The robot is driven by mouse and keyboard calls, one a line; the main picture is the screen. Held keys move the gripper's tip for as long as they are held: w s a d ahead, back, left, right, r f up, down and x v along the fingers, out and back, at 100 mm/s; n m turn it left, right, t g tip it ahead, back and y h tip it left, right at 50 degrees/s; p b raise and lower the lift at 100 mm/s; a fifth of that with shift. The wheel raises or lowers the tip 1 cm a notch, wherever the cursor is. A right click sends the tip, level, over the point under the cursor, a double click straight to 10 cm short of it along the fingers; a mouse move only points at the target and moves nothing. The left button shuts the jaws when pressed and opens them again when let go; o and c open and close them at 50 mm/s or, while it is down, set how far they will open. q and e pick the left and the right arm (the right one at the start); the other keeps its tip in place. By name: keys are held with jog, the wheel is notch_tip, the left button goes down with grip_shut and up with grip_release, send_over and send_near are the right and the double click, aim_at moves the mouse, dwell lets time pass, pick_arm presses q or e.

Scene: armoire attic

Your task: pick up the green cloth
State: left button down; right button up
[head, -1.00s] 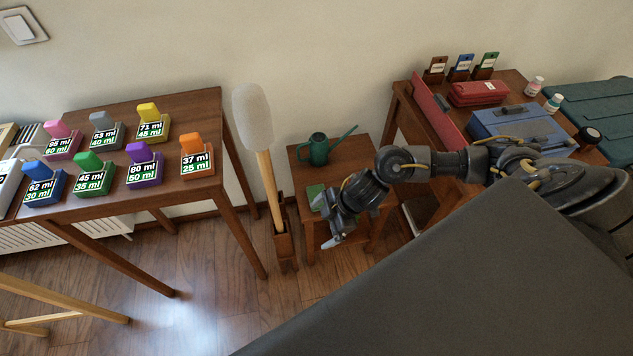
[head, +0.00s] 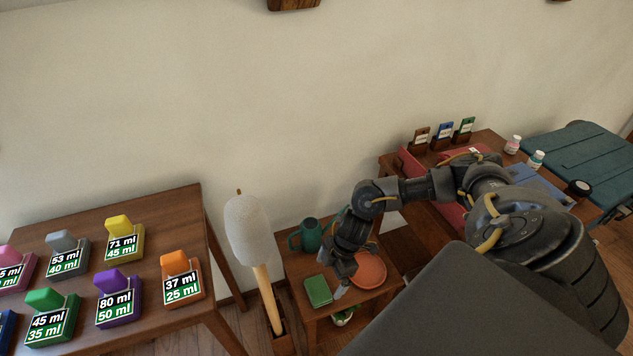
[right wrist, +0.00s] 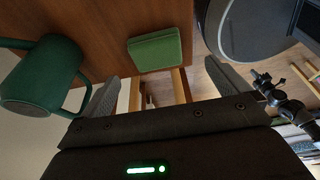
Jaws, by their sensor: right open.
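The green cloth (head: 318,290) is a folded square lying flat near the front left of a small wooden table. It also shows in the right wrist view (right wrist: 157,52), beyond the fingertips. My right gripper (head: 336,276) is above the table, just to the right of the cloth in the head view. In the right wrist view its fingers (right wrist: 168,84) are spread wide with nothing between them. The cloth appears apart from both fingers. My left gripper is in neither view.
A green watering can (head: 307,236) stands behind the cloth; my arm partly hides it. A reddish round dish (head: 370,270) lies to the right. A larger table (head: 170,214) holds colored labelled blocks.

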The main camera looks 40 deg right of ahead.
aim_at(319, 288)
jog(key=x, duration=0.2)
jog(key=shift+w+f, duration=0.15)
jog(key=shift+f, duration=0.25)
jog(key=shift+w+b+x, duration=0.1)
jog(key=shift+b+x, duration=0.2)
jog(key=shift+x, duration=1.15)
jog(key=shift+w+b+x, duration=0.15)
jog(key=shift+b+x, duration=0.1)
jog(key=shift+x, duration=1.2)
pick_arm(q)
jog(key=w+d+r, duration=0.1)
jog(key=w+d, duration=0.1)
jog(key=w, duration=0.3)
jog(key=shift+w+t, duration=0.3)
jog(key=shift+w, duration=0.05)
pick_arm(e)
jog(key=shift+a+r, duration=0.1)
jog(key=shift+a, duration=0.1)
jog(key=c, duration=0.9)
jog(key=shift+r, duration=0.1)
